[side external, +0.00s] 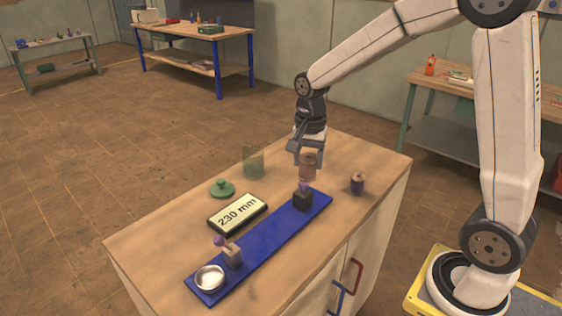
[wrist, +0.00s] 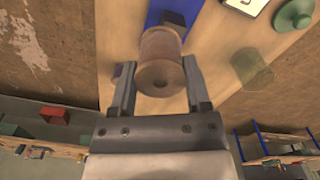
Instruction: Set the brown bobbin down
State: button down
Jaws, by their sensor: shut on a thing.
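The brown bobbin (side external: 308,166) is upright between the fingers of my gripper (side external: 306,153), which is shut on it. In the wrist view the bobbin (wrist: 161,50) shows end-on with its centre hole, a finger of my gripper (wrist: 159,68) on either side. In the side view it hangs over the far end of the blue board (side external: 265,232), just above a dark block (side external: 303,201) with a small purple piece on top. I cannot tell whether the bobbin touches that piece.
A dark purple bobbin (side external: 357,184) stands right of the board. Left are a clear greenish jar (side external: 253,161), a green lid (side external: 222,188) and a display (side external: 238,213) reading 230 mm. A light block (side external: 232,257) and a metal dish (side external: 209,278) sit on the board's near end.

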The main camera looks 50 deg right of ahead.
jog(key=w+a+r+n, duration=0.2)
jog(key=w+a+n, duration=0.1)
jog(key=a+n, duration=0.5)
notch_tip(320, 180, up, 4)
jog(key=n, duration=1.9)
send_over(210, 280)
notch_tip(210, 280, down, 14)
jog(key=shift+r, duration=0.1)
jog(key=shift+f, duration=2.25)
jog(key=shift+c, duration=0.2)
grip_release()
